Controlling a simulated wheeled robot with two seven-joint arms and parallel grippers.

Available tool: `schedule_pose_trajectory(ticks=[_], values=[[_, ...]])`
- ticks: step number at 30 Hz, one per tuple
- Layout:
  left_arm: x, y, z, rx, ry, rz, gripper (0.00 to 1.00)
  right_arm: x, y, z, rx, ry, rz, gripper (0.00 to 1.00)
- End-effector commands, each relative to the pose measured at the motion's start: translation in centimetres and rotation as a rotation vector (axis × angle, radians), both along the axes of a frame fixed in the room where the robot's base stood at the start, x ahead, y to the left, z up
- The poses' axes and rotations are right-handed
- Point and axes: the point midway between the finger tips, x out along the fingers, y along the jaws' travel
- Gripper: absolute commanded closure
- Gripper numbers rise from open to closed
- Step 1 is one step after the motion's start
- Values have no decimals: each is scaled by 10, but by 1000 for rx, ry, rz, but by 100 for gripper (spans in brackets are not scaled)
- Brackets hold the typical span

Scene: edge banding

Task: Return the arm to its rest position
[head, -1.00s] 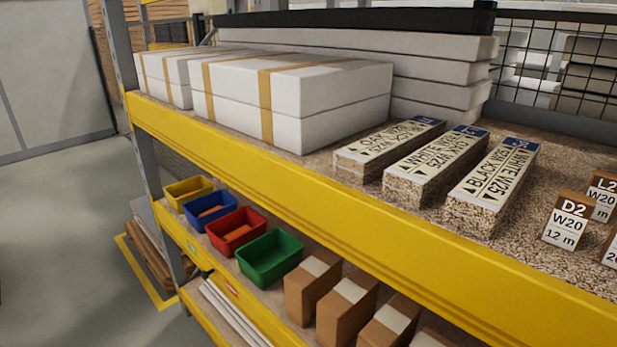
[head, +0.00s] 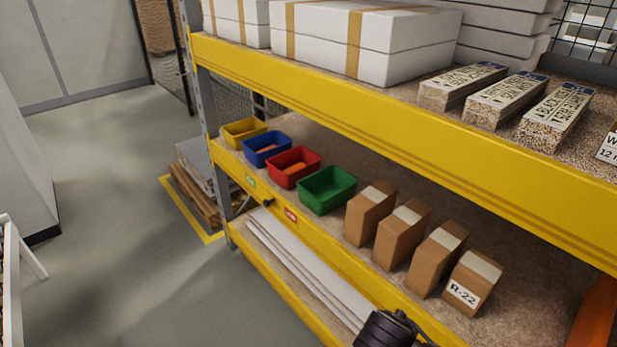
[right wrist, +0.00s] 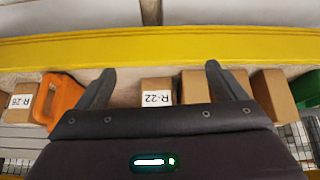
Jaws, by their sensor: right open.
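My right gripper (right wrist: 157,76) shows in the right wrist view with its two dark fingers wide apart and nothing between them. It faces the shelf. Past the fingers stands a brown box labelled R-22 (right wrist: 157,92), apart from them as far as I can tell. The same R-22 box (head: 471,283) is in the head view, at the right end of a row of brown boxes on the middle shelf. A dark rounded part (head: 388,330) cuts into the bottom edge of the head view; I cannot tell which part it is. My left gripper is not in view.
The yellow shelf beam (head: 400,140) runs across. Yellow, blue, red and green bins (head: 327,190) stand on the middle shelf. An orange object (right wrist: 62,98) and an R-26 box (right wrist: 20,100) sit beside R-22. The grey floor (head: 120,230) at left is open.

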Motion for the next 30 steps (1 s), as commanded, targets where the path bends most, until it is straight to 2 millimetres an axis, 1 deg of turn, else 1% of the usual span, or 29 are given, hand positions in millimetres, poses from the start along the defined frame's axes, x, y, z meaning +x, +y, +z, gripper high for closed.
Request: schedule_pose_trajectory(ticks=[1, 5, 8, 11, 14, 17, 18, 20, 21, 23, 24, 26, 27, 29, 30], values=[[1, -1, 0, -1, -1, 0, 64, 4, -1, -9, 1, 14, 11, 9], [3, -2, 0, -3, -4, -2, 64, 16, -1, -33, 10, 49, 58, 9], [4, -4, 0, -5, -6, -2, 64, 25, -3, -57, 19, 83, 104, 9], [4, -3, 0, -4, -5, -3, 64, 34, -7, -89, 30, 123, 162, 9], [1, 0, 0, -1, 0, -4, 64, 41, -13, -129, 45, 165, 231, 9], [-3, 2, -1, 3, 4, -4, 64, 41, -23, -183, 63, 219, 320, 9], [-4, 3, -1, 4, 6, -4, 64, 37, -29, -209, 73, 241, 363, 9], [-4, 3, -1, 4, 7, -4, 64, 26, -38, -253, 88, 277, 435, 9], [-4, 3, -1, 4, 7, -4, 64, 13, -44, -282, 98, 300, 482, 9], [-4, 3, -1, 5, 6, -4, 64, -8, -52, -321, 109, 326, 553, 9], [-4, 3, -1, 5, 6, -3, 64, -26, -56, -346, 117, 342, 598, 9], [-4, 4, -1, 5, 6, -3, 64, -56, -62, -380, 125, 365, 663, 9], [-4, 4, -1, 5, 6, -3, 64, -80, -65, -401, 131, 379, 704, 9], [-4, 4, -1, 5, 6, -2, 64, -116, -67, -428, 138, 397, 764, 9], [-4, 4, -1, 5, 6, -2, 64, -140, -68, -443, 140, 408, 801, 9]])
